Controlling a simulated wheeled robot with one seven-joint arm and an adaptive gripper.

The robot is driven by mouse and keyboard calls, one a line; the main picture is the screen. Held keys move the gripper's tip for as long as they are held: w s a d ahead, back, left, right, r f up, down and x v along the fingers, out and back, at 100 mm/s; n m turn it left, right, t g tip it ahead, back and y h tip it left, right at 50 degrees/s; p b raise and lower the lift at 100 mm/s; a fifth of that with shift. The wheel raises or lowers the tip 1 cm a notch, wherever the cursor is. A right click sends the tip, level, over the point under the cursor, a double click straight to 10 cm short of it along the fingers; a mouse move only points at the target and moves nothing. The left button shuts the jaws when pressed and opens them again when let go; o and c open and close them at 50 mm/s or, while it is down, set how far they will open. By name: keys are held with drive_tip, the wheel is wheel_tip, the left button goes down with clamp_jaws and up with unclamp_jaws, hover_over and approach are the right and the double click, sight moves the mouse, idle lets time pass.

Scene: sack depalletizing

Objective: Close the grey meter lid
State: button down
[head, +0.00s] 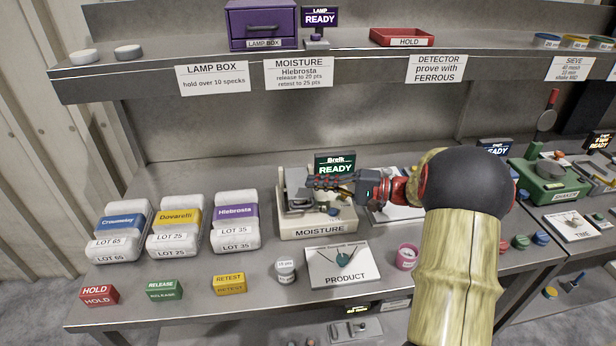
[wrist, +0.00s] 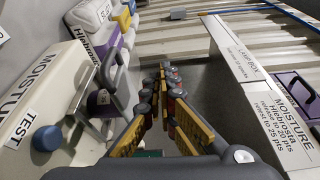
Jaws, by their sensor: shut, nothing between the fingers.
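The beige moisture meter (head: 318,222) stands on the bench in the middle of the head view. It also shows at the left of the wrist view (wrist: 40,95), with a blue knob (wrist: 47,138) beside its TEST label. The grey lid (wrist: 115,78) shows at the meter's edge in the wrist view and looks raised; its exact angle is hard to tell. My gripper (head: 314,183) is over the back part of the meter, pointing left, and partly hides it. In the wrist view my gripper (wrist: 167,72) is shut and empty, to the right of the lid and apart from it.
Several labelled sacks (head: 236,222) stand left of the meter. A product card (head: 342,266) lies in front. The shelf (head: 200,75) runs above and behind. Bench between sacks and front blocks is clear.

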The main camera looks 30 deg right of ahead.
drive_tip(key=shift+s+a+f+n+t+y+b, duration=0.1)
drive_tip(key=shift+s+f+n+y+b, duration=0.1)
drive_tip(key=shift+f+n+b, duration=0.45)
drive_tip(key=shift+s+a+f+n+t+y+b, duration=0.1)
drive_tip(key=shift+s+f+n+b, duration=0.2)
drive_tip(key=shift+f, duration=0.6)
drive_tip(key=shift+s+f+n+t+y+b, duration=0.1)
drive_tip(key=shift+f+n+b, duration=0.2)
drive_tip(key=shift+f+n, duration=0.4)
drive_tip(key=shift+f, duration=0.1)
drive_tip(key=shift+w, duration=0.1)
drive_tip(key=shift+r, duration=0.45)
drive_tip(key=s+d+p, duration=0.1)
drive_tip(key=d, duration=0.2)
drive_tip(key=s+d+p, duration=0.1)
drive_tip(key=d+p, duration=0.1)
drive_tip(key=d, duration=0.1)
drive_tip(key=s+d+p, duration=0.1)
drive_tip(key=d, duration=0.1)
drive_tip(key=shift+s+d+f+p, duration=0.15)
drive_tip(key=shift+s+d+p, duration=0.15)
drive_tip(key=shift+d+p, duration=0.1)
